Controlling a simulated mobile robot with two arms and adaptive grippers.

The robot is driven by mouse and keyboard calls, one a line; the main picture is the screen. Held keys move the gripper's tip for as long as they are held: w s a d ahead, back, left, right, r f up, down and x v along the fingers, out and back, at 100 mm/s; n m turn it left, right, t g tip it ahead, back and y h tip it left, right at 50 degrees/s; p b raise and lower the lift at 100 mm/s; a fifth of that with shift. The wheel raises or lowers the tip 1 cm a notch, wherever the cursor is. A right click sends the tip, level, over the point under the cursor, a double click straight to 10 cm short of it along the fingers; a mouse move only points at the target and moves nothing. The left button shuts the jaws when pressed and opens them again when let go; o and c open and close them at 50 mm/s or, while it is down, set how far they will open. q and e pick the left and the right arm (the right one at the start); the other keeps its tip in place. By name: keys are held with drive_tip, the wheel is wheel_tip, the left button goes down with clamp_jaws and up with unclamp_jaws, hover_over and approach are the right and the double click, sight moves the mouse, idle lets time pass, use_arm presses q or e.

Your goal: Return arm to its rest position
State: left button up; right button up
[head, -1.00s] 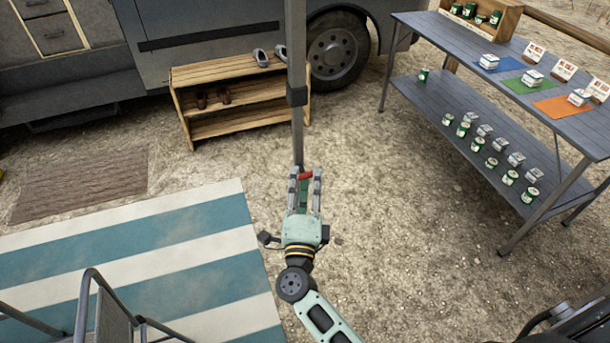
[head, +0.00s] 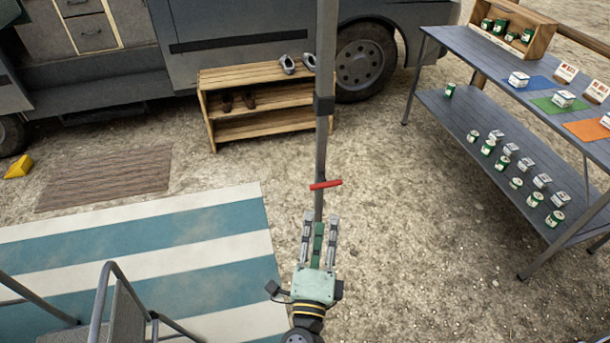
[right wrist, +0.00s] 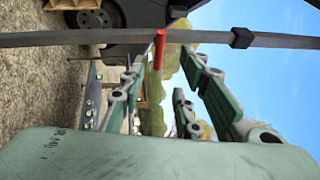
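My right gripper (head: 320,218) is in the lower middle of the head view, pointing away from me, its fingers parallel with a gap between them. It is open and empty. A grey upright pole (head: 325,60) stands just beyond it, with a red handle (head: 326,184) crosswise on it. The handle is ahead of the fingertips and apart from them. In the right wrist view the red handle (right wrist: 159,50) and the pole (right wrist: 90,39) cross beyond the spread fingers (right wrist: 165,85). My left gripper is not in view.
A two-level table (head: 480,60) with cans and boxes stands at the right. A wooden shoe rack (head: 262,110) stands by the van (head: 240,20). Gravel around the gripper is open.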

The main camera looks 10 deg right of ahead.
drive_tip(key=s+a+f+n+g+y, duration=0.1)
drive_tip(key=a+f+n+y, duration=0.1)
drive_tip(key=f+n+y, duration=0.5)
drive_tip(key=s+a+f+n+g+y, duration=0.1)
drive_tip(key=a+f+n, duration=0.3)
drive_tip(key=f, duration=0.7)
drive_tip(key=s+d+f+n+g+y+p, duration=0.1)
drive_tip(key=s+d+f+n+g, duration=0.15)
drive_tip(key=s+f+n, duration=0.4)
drive_tip(key=s+d+f+n+g+y, duration=0.1)
drive_tip(key=s+f+g, duration=0.2)
drive_tip(key=f, duration=0.7)
drive_tip(key=s+d+f+n+g+h, duration=0.1)
drive_tip(key=s+d+f+n+g, duration=0.2)
drive_tip(key=s, duration=1.1)
drive_tip(key=s+d+f+n+g+h, duration=0.1)
drive_tip(key=s+d+f+n+g, duration=0.3)
drive_tip(key=s+d+f+g, duration=0.3)
drive_tip(key=s+d+f+p, duration=0.1)
drive_tip(key=s+d+f, duration=0.2)
drive_tip(key=s+f, duration=0.2)
drive_tip(key=shift+s+d+f+h, duration=0.15)
drive_tip(key=shift+s+h, duration=0.25)
drive_tip(key=shift+s, duration=0.8)
